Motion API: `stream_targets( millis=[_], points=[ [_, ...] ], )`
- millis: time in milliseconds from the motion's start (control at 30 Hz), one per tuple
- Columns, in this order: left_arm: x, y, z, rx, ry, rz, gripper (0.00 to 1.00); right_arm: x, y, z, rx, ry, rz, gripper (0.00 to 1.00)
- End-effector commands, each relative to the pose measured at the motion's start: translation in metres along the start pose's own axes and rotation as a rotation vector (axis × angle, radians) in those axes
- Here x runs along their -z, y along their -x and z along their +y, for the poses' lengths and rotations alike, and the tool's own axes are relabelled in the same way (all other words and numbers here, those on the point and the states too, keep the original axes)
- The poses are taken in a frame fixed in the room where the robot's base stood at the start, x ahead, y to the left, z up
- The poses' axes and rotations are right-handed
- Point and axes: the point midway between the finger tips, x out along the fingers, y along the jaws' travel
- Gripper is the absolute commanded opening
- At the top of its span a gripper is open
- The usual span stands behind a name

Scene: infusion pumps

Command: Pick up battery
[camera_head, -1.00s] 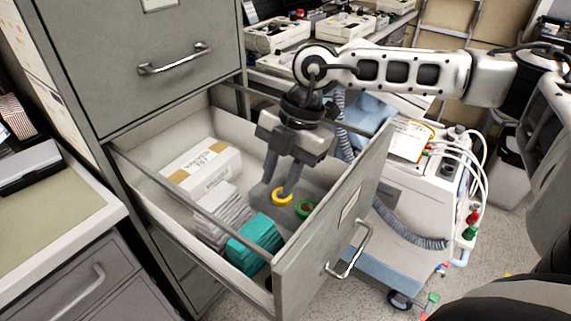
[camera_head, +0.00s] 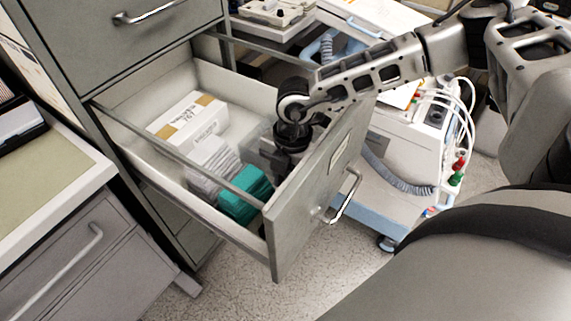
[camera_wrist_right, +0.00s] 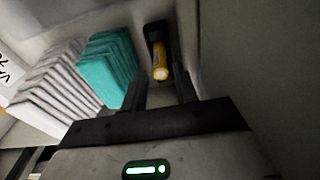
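A small yellow cylinder with a paler end, which looks like the battery (camera_wrist_right: 160,66), lies on the drawer floor in the right wrist view. A dark upright piece (camera_wrist_right: 154,34) is just behind it. My right gripper (camera_wrist_right: 163,82) points down inside the open drawer. Its two dark fingers are apart, with the yellow cylinder showing in the gap near their tips; I cannot tell whether they touch it. In the head view the right gripper's body (camera_head: 272,150) is low in the drawer, and its fingers and the cylinder are hidden. My left gripper is not in view.
The open metal drawer (camera_head: 318,190) holds a white box (camera_head: 188,118), a stack of white packets (camera_head: 212,160) and teal packets (camera_head: 244,196). Its front panel stands close beside my right gripper. A white medical cart (camera_head: 410,145) is behind, right of the drawer.

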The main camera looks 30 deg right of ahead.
Motion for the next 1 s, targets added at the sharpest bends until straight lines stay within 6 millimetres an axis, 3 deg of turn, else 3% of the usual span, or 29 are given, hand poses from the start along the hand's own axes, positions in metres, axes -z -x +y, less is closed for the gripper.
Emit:
stream_targets(
  millis=[233,533,667,1000],
  points=[
    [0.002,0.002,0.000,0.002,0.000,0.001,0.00,0.003,-0.035,-0.001,0.002,-0.001,0.000,0.29],
    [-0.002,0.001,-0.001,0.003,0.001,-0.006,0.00,0.003,-0.041,0.000,-0.002,-0.004,0.001,0.29],
    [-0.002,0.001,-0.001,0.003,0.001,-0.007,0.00,0.003,-0.041,0.000,-0.002,-0.003,0.001,0.00],
    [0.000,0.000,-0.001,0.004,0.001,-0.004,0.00,0.003,-0.039,0.000,-0.003,-0.004,0.001,0.00]
  ],
)
